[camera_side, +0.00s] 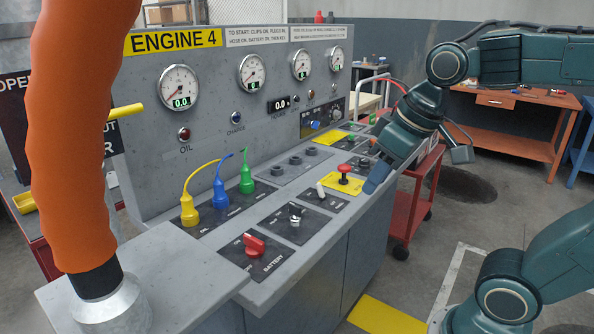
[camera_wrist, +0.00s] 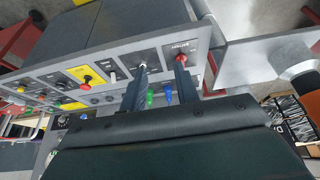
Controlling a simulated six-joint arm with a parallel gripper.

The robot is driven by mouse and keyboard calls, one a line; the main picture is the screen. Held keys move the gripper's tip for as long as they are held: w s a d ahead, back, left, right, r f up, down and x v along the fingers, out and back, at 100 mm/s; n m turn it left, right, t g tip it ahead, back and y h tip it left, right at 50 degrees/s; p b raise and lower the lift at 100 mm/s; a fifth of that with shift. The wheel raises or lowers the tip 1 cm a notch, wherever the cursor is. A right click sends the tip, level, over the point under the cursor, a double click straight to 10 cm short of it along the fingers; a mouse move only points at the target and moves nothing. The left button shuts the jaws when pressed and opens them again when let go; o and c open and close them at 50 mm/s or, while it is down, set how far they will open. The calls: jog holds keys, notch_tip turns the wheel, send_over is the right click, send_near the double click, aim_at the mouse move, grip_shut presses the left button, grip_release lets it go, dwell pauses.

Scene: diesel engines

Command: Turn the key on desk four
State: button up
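Desk four (camera_side: 285,285) is a grey console labelled ENGINE 4. The silver key (camera_side: 295,213) sits in a dark switch plate on its sloped top, between the red battery switch (camera_side: 253,244) and a white toggle (camera_side: 320,189). In the wrist view the key (camera_wrist: 142,67) appears near the tip of the left finger. My gripper (camera_side: 377,178) is above the console's front edge, to the right of the key and apart from it. In the wrist view my gripper (camera_wrist: 160,80) has its two fingers spread with nothing held between them.
A red mushroom button (camera_side: 344,171) on a yellow plate lies between key and gripper. A red cart (camera_side: 415,195) stands beyond the console's right side.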

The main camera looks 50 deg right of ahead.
jog(key=w+d+r+g, duration=0.1)
jog(key=w+d, duration=0.1)
jog(key=w, duration=0.5)
jog(key=g, duration=0.4)
send_over(295, 205)
notch_tip(295, 205, down, 9)
jog(key=shift+f, duration=0.1)
notch_tip(295, 205, down, 14)
jog(key=shift+r, duration=0.25)
grip_shut()
